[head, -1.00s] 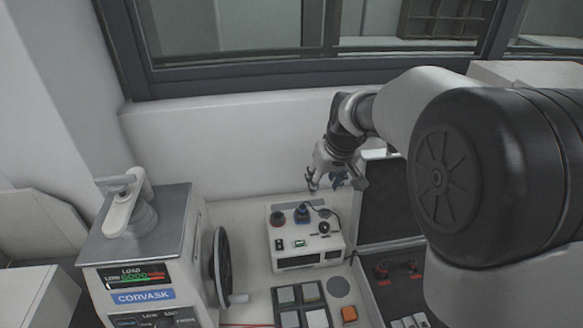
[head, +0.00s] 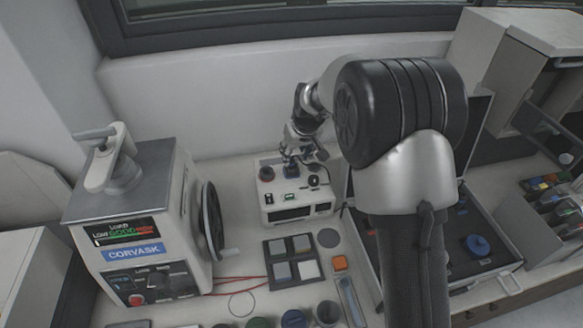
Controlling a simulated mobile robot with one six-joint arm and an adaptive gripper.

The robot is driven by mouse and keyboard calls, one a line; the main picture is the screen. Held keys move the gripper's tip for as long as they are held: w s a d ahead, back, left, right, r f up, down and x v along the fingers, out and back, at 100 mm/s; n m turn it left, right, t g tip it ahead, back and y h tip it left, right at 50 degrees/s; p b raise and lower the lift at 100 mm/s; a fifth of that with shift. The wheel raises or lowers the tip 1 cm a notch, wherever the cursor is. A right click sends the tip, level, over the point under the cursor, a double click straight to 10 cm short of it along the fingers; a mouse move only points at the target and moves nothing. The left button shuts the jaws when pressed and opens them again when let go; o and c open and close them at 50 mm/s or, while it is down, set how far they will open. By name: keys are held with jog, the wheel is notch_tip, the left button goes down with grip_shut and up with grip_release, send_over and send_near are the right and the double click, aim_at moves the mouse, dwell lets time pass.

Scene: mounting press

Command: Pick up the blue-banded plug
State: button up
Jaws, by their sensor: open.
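A small dark plug with blue on it (head: 291,170) stands on top of the white instrument box (head: 268,208); it is the likely blue-banded plug, but it is too small and partly covered to be sure. My gripper (head: 292,160) points down right at the plug, its open fingers close around or just above it. I cannot tell whether they touch it. A red-banded dark plug or knob (head: 266,173) sits to its left on the same box.
The press labelled CORVASK (head: 130,215) with its handwheel (head: 212,221) stands left of the box. An open case holding a blue round part (head: 477,245) is on the right.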

aim_at(292, 160)
jog(key=b+x, duration=0.1)
jog(key=x, duration=0.4)
jog(key=shift+w+a, duration=0.1)
jog(key=shift+c, duration=0.3)
jog(key=shift+r, duration=0.1)
grip_shut()
